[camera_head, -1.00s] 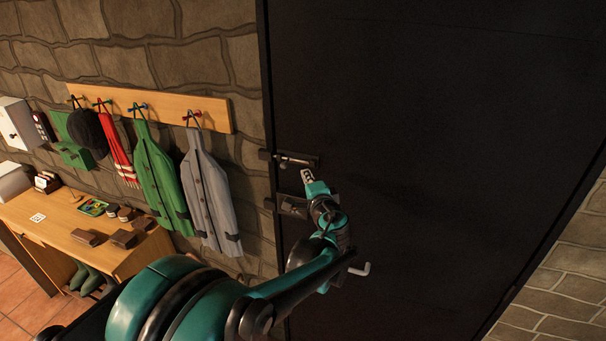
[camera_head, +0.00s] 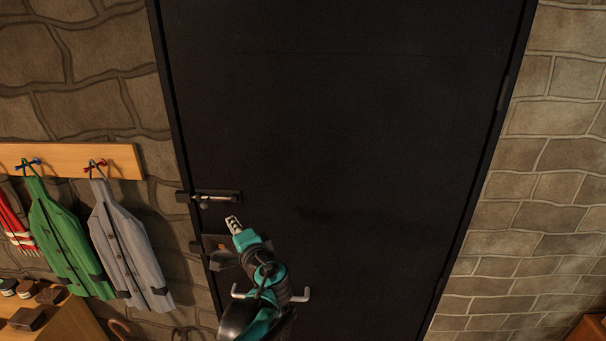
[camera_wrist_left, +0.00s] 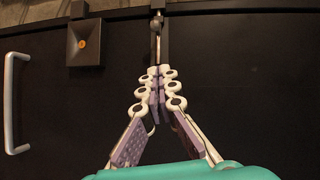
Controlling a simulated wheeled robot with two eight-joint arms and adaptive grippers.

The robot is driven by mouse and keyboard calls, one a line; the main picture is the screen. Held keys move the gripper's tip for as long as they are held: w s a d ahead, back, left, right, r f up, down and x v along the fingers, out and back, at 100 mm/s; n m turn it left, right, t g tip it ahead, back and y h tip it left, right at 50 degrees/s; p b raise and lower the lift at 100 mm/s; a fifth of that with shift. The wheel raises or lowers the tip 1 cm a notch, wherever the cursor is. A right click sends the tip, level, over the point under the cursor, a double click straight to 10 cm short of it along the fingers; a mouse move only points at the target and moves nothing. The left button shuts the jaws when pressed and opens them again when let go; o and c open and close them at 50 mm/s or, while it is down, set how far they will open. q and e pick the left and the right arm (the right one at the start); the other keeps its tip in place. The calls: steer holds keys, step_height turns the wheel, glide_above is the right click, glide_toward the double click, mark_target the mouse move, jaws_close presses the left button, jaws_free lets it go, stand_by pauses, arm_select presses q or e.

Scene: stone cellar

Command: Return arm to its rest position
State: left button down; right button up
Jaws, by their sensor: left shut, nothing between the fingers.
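My left gripper (camera_head: 232,222) is in front of the dark door (camera_head: 340,130), just below the upper sliding bolt (camera_head: 215,197). Its fingers are shut with nothing between them. In the left wrist view the closed fingertips (camera_wrist_left: 158,72) point toward the bolt's rod and knob (camera_wrist_left: 156,25); whether they touch it I cannot tell. My left arm comes up from the bottom of the head view and hides part of the door. My right gripper is not in view.
A black lock box with an orange centre (camera_wrist_left: 84,43) and a pale door handle (camera_wrist_left: 12,103) are beside the gripper. Left of the door, a green jacket (camera_head: 62,235) and a grey jacket (camera_head: 128,245) hang from a wooden rack (camera_head: 120,160). A stone wall (camera_head: 545,170) is on the right.

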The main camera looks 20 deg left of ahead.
arm_select(q)
steer(key=s+d+f+n+g+h+b, duration=0.1)
steer(key=s+d+f+n+h+b, duration=0.15)
steer(key=s+f+b, duration=0.65)
steer(key=s+d+f+n+g+h+b, duration=0.25)
steer(key=d+f+b, duration=0.2)
steer(key=f, duration=0.85)
steer(key=s+d+f+n+h+b, duration=0.1)
steer(key=s+d+f+h+b, duration=0.2)
steer(key=f, duration=0.4)
steer(key=s+d+f+n+h+b, duration=0.1)
steer(key=s+d+f+h+b, duration=0.3)
steer(key=s+d+f+b, duration=0.1)
step_height(320, 180, down, 3)
steer(key=d+b, duration=0.1)
steer(key=d, duration=0.1)
steer(key=shift+s+d+r, duration=0.15)
steer(key=shift+s+d, duration=0.05)
steer(key=shift+d, duration=0.2)
steer(key=shift+g, duration=0.25)
